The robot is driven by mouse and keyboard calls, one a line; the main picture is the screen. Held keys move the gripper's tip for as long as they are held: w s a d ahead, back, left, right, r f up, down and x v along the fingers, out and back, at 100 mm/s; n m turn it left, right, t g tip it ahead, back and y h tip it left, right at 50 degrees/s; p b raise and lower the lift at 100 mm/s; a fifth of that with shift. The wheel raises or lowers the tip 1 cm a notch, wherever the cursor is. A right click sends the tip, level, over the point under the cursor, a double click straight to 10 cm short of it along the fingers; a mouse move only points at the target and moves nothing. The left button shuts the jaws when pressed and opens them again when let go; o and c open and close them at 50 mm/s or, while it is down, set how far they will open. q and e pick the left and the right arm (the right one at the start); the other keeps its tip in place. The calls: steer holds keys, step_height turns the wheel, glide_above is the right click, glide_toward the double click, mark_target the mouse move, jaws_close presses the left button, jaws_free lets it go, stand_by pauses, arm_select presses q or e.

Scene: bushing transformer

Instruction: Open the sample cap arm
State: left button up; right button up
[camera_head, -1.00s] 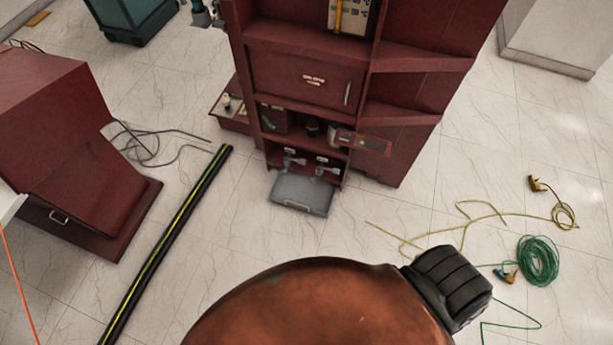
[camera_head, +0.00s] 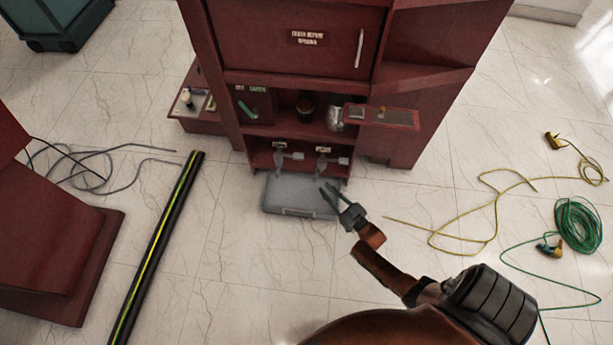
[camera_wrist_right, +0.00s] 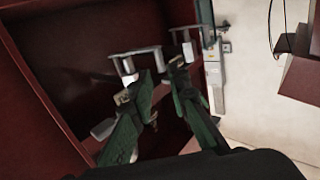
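Two grey levers, a left one (camera_head: 288,155) and a right one (camera_head: 333,160), stick out side by side in the low opening of the red cabinet (camera_head: 222,50). I cannot tell which one is the sample cap arm. My right gripper (camera_head: 330,190) is in front of and below the right lever, with no visible contact. In the right wrist view its two dark green fingers (camera_wrist_right: 165,72) are apart with nothing clearly between them. Grey lever parts (camera_wrist_right: 136,53) show just beyond the fingertips, partly hidden by the fingers. My left gripper is out of view.
A grey flat box or panel (camera_head: 285,195) lies in front of the opening. A black-yellow bar (camera_head: 158,250), a yellow cable (camera_head: 480,240) and a green cable coil (camera_head: 578,225) lie on the floor.

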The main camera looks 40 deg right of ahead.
mark_target(314, 180)
steer(key=w+b, duration=0.2)
steer(key=w, duration=0.6)
steer(key=shift+d+r+b, duration=0.1)
steer(key=shift+r+b, duration=0.05)
steer(key=shift+b, duration=0.2)
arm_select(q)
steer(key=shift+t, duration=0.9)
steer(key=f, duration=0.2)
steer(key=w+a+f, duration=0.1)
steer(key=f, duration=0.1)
arm_select(e)
steer(key=shift+c, duration=0.5)
jaws_close()
